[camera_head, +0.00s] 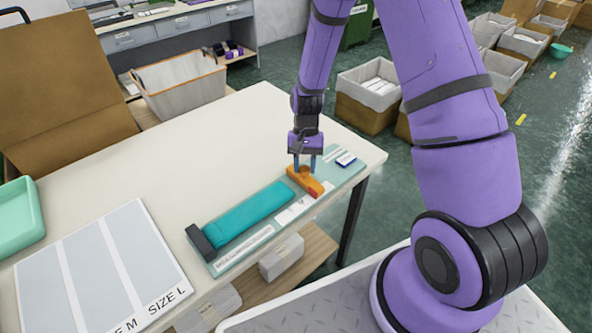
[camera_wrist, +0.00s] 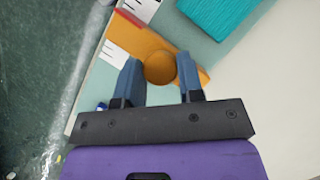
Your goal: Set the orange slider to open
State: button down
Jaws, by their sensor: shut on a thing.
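The orange slider (camera_head: 310,184) sits on a pale green board (camera_head: 345,172) near the table's right corner. It has a red end towards the front. In the wrist view its round orange knob (camera_wrist: 160,68) stands between the two blue fingers. My gripper (camera_head: 304,165) points down from above and is shut on the knob; it also shows in the wrist view (camera_wrist: 159,74). A teal padded bar (camera_head: 245,217) with a black end block (camera_head: 200,243) lies on the same board, left of the slider. White labels (camera_head: 294,210) lie beside the slider, their print too small to read.
A size mat (camera_head: 107,265) and a mint green tray (camera_head: 17,212) lie on the left of the white table (camera_head: 200,150). A lined bin (camera_head: 180,82) stands behind it. The table's middle is clear. Its right edge is close to the board.

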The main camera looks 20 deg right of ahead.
jog(key=d, duration=0.2)
jog(key=w+d, duration=0.1)
jog(key=d, duration=0.1)
jog(key=w+d, duration=0.1)
jog(key=d, duration=0.1)
jog(key=shift+w+d, duration=0.1)
jog(key=shift+d, duration=0.15)
jog(key=c, duration=0.8)
grip_release()
jog(key=shift+d, duration=0.1)
jog(key=shift+o, duration=0.2)
jog(key=shift+r, duration=0.1)
jog(key=v, duration=1)
jog(key=shift+r, duration=0.35)
jog(key=shift+w, duration=0.15)
